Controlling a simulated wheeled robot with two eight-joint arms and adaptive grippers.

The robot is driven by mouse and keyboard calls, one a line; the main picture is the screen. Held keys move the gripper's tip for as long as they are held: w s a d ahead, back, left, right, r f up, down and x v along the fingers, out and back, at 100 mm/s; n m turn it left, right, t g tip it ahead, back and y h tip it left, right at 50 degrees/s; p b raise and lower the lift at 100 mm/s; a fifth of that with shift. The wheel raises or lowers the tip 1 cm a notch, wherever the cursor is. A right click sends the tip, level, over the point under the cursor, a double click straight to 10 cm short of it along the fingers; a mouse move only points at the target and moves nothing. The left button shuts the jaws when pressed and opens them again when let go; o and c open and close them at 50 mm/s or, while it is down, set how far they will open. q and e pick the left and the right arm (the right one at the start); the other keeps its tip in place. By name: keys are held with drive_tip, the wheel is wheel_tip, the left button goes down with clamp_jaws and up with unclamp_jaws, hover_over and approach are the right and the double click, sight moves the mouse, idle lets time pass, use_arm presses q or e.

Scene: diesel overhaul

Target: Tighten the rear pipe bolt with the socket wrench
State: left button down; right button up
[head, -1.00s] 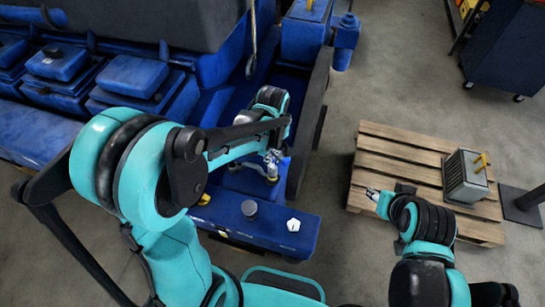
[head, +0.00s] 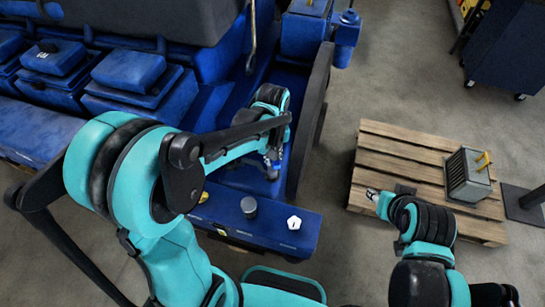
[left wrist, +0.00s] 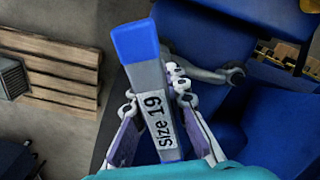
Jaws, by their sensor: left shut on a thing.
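My left gripper (head: 271,168) reaches down over a blue part of the engine beside its dark side plate. In the left wrist view, the left gripper (left wrist: 165,140) is shut on a grey tool with a blue end, labelled "Size 19" (left wrist: 155,95); I take it to be the socket wrench. Its blue end points toward the top of that view. The rear pipe bolt cannot be made out. My right gripper (head: 373,194) hangs over the pallet's left edge, apart from the engine.
The blue engine (head: 125,75) fills the upper left. A blue ledge (head: 265,227) carries a white hexagonal piece (head: 294,223) and a dark round knob (head: 249,206). A wooden pallet (head: 400,145) holds a grey finned box (head: 467,175). Grey floor lies clear between engine and pallet.

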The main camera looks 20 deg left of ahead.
use_arm(q)
drive_tip(key=shift+r, duration=0.15)
idle(0.3)
drive_tip(key=shift+r+p, duration=1.3)
drive_tip(key=shift+r, duration=0.35)
wheel_tip(320, 180, up, 6)
drive_tip(key=p, duration=0.4)
drive_tip(key=shift+r, duration=0.1)
drive_tip(key=s+d+p, duration=0.1)
drive_tip(key=s+d, duration=0.1)
drive_tip(key=s, duration=0.4)
drive_tip(key=shift+s, duration=0.4)
